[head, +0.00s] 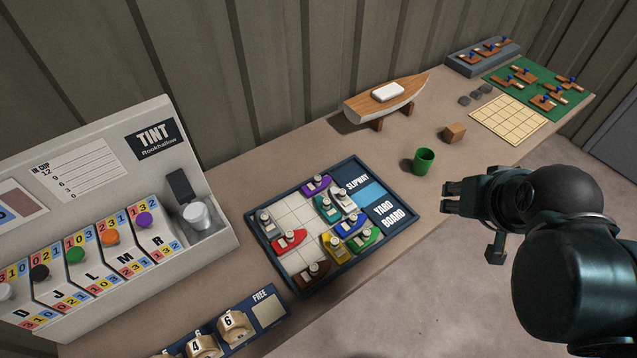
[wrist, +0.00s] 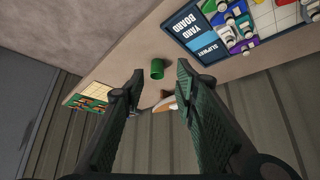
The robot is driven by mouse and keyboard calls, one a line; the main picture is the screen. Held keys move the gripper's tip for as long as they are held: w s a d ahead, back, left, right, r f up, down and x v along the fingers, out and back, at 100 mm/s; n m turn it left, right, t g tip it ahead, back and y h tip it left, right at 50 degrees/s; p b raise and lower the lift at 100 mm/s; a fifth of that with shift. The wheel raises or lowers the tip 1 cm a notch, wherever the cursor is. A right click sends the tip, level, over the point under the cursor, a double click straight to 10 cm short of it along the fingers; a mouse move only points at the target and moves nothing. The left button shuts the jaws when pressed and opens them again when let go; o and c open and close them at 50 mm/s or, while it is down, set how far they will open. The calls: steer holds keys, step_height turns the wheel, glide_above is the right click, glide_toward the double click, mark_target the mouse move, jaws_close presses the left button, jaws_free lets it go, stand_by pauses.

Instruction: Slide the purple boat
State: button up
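The purple boat (head: 316,185) sits at the back edge of the yard board (head: 254,236), close to the slipway panel. In the wrist view the purple boat (wrist: 248,46) shows near the top right. Beside it on the board are teal, grey, blue, yellow, green, red and brown boats. My gripper (head: 447,197) is to the right of the board, above the bench, apart from every boat.
A wooden block (head: 454,132) and a model boat on a stand (head: 390,100) are behind. A tint machine (head: 90,185) and a numbered rack (head: 225,327) are left.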

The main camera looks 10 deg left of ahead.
steer(key=shift+w+a, duration=0.1)
stand_by(0.5)
steer(key=n+g+p, duration=0.3)
steer(key=n+g, duration=0.1)
steer(key=g, duration=0.3)
glide_above(318, 178)
steer(key=f, duration=1.8)
steer(key=shift+w+d+f, duration=0.1)
steer(key=shift+d+f, duration=0.2)
steer(key=shift+f, duration=0.05)
steer(key=shift+a+f, duration=0.35)
steer(key=shift+f, duration=0.1)
steer(key=shift+f, duration=0.1)
